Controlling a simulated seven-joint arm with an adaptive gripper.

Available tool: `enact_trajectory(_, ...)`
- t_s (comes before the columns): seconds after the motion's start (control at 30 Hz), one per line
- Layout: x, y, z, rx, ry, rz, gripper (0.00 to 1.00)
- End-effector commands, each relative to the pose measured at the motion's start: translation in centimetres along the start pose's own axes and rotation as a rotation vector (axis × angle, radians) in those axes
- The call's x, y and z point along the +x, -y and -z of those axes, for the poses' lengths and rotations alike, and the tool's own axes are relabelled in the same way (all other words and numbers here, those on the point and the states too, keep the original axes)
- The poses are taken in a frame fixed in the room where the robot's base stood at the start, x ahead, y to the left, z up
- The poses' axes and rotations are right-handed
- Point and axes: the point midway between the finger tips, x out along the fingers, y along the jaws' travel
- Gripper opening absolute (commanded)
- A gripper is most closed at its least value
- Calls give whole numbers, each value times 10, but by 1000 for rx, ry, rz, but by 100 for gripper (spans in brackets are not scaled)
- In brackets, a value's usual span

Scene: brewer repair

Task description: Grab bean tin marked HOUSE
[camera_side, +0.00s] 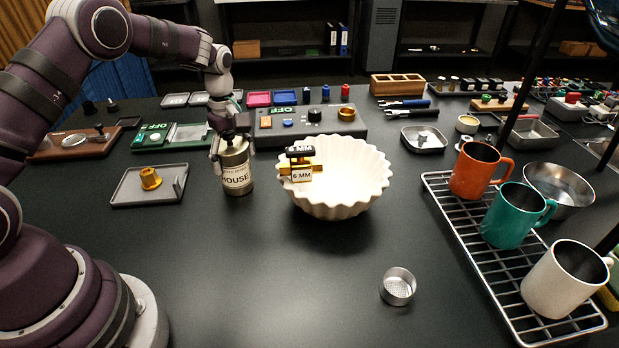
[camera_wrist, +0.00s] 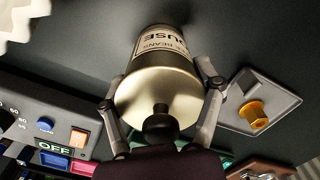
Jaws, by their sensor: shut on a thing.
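The bean tin (camera_side: 236,170) is a metallic, gold-toned can with a white label that reads HOUSE in the side view. It is upright on or just above the dark table; I cannot tell which. In the wrist view the tin (camera_wrist: 160,75) shows its lid with a dark knob, and its label reads upside down. My gripper (camera_side: 228,148) comes down from above and is shut on the tin. In the wrist view the fingers of my gripper (camera_wrist: 160,105) lie along both sides of it.
A grey tray (camera_side: 130,192) with a yellow part (camera_side: 150,179) lies to the left. A control panel (camera_side: 310,128) is behind. A wire rack (camera_side: 470,235) holds mugs at right. The front table is mostly clear.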

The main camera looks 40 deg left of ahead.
Motion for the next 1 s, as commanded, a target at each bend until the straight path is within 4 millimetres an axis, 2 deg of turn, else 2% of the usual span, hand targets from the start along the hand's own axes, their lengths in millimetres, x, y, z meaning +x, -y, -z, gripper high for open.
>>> enact_trajectory(0.03, 0, 0, 0, 0, 0, 0, 44)
enact_trajectory(0.17, 0, 0, 0, 0, 0, 0, 28)
enact_trajectory(0.2, 0, 0, 0, 0, 0, 0, 26)
enact_trajectory(0.47, -4, 0, 0, 0, -1, -2, 26)
enact_trajectory(0.57, -14, -1, 0, 0, -1, -3, 26)
enact_trajectory(0.67, -34, -1, 0, 0, -2, -6, 26)
enact_trajectory(0.87, -39, 29, -10, 0, 0, 2, 26)
enact_trajectory(1.0, -43, 59, -21, 0, -1, -2, 26)
